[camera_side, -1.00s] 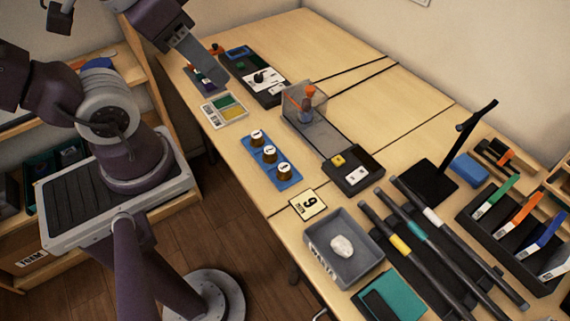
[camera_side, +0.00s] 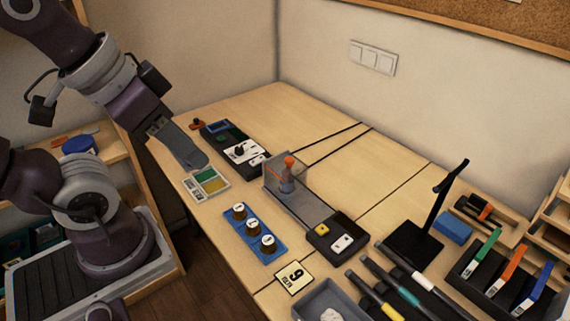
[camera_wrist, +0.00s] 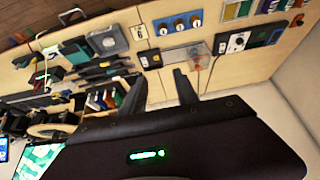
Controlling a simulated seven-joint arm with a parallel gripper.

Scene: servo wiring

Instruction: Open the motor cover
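The motor cover appears to be the clear box (camera_side: 270,170) on a grey base plate (camera_side: 308,208) mid-table. It stands upright and closed-looking around an orange-topped motor (camera_side: 287,175). In the wrist view the clear cover (camera_wrist: 199,55) shows beyond my fingers, above and right of them.
A black block with yellow and white switches (camera_side: 331,236) adjoins the plate. A blue strip with several knobs (camera_side: 254,232) lies in front. A black control panel (camera_side: 236,148) lies behind. A black stand (camera_side: 416,240) rises at right. Bare table lies behind the cover.

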